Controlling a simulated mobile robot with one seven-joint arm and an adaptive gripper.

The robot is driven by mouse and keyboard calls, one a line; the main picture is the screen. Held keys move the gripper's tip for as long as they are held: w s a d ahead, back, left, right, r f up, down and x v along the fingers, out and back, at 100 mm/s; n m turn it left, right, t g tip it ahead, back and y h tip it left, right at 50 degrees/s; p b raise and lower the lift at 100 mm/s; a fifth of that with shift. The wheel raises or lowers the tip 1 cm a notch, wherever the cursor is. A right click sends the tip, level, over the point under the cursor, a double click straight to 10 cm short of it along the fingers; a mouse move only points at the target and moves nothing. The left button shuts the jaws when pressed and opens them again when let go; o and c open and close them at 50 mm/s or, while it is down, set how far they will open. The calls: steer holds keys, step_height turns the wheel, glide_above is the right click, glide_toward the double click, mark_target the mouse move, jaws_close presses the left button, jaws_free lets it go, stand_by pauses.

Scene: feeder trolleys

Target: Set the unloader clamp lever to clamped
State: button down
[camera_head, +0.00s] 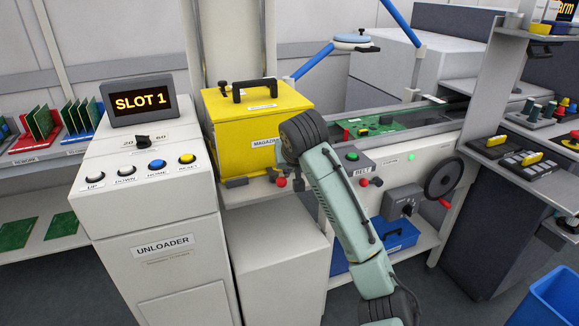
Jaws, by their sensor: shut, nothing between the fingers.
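The unloader (162,246) is a white cabinet at the left with a "SLOT 1" display and a row of buttons. A yellow magazine box (232,135) with a black handle stands on a ledge beside it. A small lever with a red knob (281,182) sits at the ledge's front, below the magazine; I take it for the clamp lever. Its label is too small to read, and I cannot tell its setting. My arm rises just right of it, its dark end joint in front of the magazine's right side. My gripper cannot be made out; the arm hides that area.
A belt control box (358,162) with a green button and another red-knobbed lever (377,182) stand right of my arm. A handwheel (443,174) is on the conveyor's front. A blue bin (548,298) stands at lower right. Shelves with green boards are at left.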

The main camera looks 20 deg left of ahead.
steer(key=shift+s+a+f, duration=0.15)
steer(key=shift+s+a, duration=0.2)
steer(key=shift+s, duration=0.05)
stand_by(0.5)
steer(key=shift+p, duration=0.3)
